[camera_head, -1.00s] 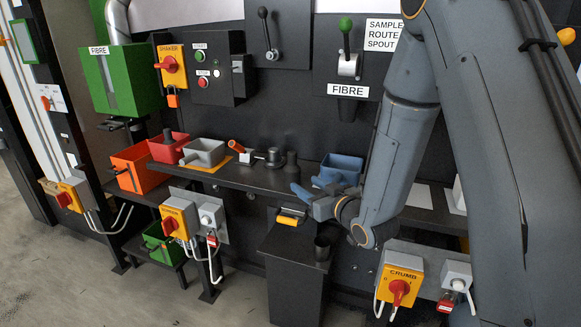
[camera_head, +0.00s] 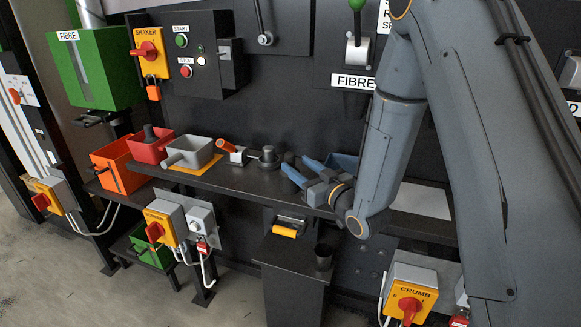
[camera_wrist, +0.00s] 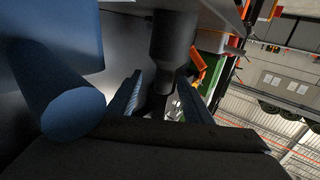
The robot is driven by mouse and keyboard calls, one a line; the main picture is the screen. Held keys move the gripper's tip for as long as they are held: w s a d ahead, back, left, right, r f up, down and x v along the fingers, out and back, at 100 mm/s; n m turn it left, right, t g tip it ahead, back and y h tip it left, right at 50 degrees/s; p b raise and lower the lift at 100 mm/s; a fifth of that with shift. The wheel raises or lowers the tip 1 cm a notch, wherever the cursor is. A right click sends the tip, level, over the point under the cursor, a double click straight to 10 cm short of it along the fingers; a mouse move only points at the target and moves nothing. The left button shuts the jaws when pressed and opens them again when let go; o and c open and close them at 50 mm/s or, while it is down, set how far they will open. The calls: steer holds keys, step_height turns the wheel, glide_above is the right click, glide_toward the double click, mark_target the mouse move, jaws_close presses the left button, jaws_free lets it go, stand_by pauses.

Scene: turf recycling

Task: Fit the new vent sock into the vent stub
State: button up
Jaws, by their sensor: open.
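A dark stepped cylinder (camera_wrist: 173,40), which looks like the vent sock, stands between my gripper's fingers in the wrist view, wide at the top of that picture and narrower below. My gripper (camera_head: 303,171) is open in the head view, over the black shelf, and also shows in the wrist view (camera_wrist: 160,97) with a finger on each side of the cylinder. I cannot tell whether either finger touches it. In the head view my gripper mostly hides the cylinder. A round dark fitting (camera_head: 268,156) sits just left of the fingers; I cannot tell whether it is the vent stub.
A blue container (camera_head: 344,162) is close behind my gripper; its round handle (camera_wrist: 75,112) is near the left finger. Grey (camera_head: 192,151) and red (camera_head: 149,148) containers stand left on the shelf (camera_head: 235,180). A black cup (camera_head: 324,255) is below, beside a yellow-handled tool (camera_head: 285,231).

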steer(key=x, duration=0.2)
steer(key=p+x, duration=0.1)
steer(key=x, duration=0.1)
steer(key=p+x, duration=0.1)
steer(key=x, duration=0.1)
steer(key=shift+s+a+r, duration=0.25)
steer(key=shift+a+r, duration=0.15)
steer(key=shift+a, duration=0.05)
steer(key=shift+w+a+f+p, duration=0.15)
steer(key=shift+w+a+p, duration=0.2)
steer(key=shift+w, duration=0.25)
steer(key=shift+c, duration=0.5)
jaws_close()
